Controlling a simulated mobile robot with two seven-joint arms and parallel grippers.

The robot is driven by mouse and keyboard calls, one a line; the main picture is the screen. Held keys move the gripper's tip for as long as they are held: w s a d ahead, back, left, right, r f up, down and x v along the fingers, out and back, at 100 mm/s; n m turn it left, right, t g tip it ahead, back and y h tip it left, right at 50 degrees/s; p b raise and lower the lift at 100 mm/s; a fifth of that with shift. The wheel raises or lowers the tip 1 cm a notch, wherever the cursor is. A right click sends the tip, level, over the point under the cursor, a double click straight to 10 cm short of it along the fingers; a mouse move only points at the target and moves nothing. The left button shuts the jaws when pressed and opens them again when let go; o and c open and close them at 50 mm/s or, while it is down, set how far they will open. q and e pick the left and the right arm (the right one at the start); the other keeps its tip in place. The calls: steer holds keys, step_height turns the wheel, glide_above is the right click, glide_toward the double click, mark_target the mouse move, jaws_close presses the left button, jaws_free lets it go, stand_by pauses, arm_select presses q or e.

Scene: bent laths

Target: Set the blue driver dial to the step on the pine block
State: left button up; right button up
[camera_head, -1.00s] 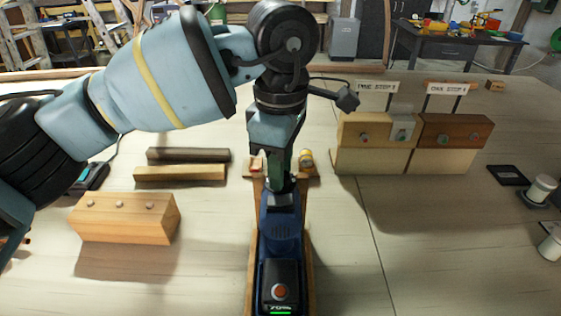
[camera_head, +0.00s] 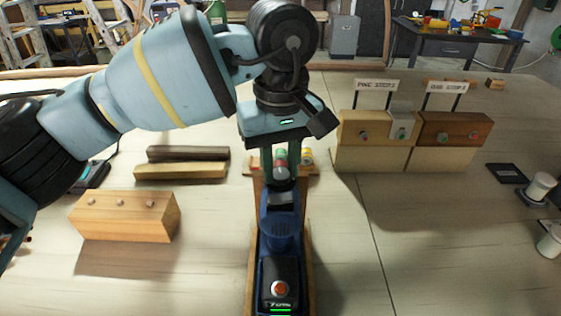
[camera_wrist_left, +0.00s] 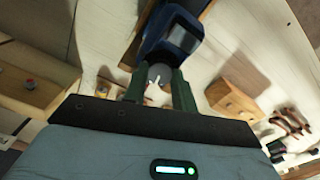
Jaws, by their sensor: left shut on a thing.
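The blue driver (camera_head: 281,235) lies in a wooden cradle (camera_head: 309,255), with an orange button and a lit green strip at its near end. Its grey dial (camera_wrist_left: 160,76) with a white mark shows between the fingers in the left wrist view. My left gripper (camera_head: 281,172) is shut on the dial at the driver's far end; the fingers hide part of it. The pine block (camera_head: 378,133) stands at the back right under a "PINE STEP" sign (camera_head: 374,85); I cannot read the number surely. The right gripper is not in view.
A darker oak block (camera_head: 440,131) with its own sign stands against the pine block's right side. A loose pine block with several screws (camera_head: 122,218) and two laths (camera_head: 185,173) lie at left. White cylinders (camera_head: 541,190) stand at the right edge.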

mark_target(281, 173)
arm_select(q)
steer(key=shift+m, duration=0.8)
steer(key=o, duration=0.7)
steer(key=shift+r, duration=3.95)
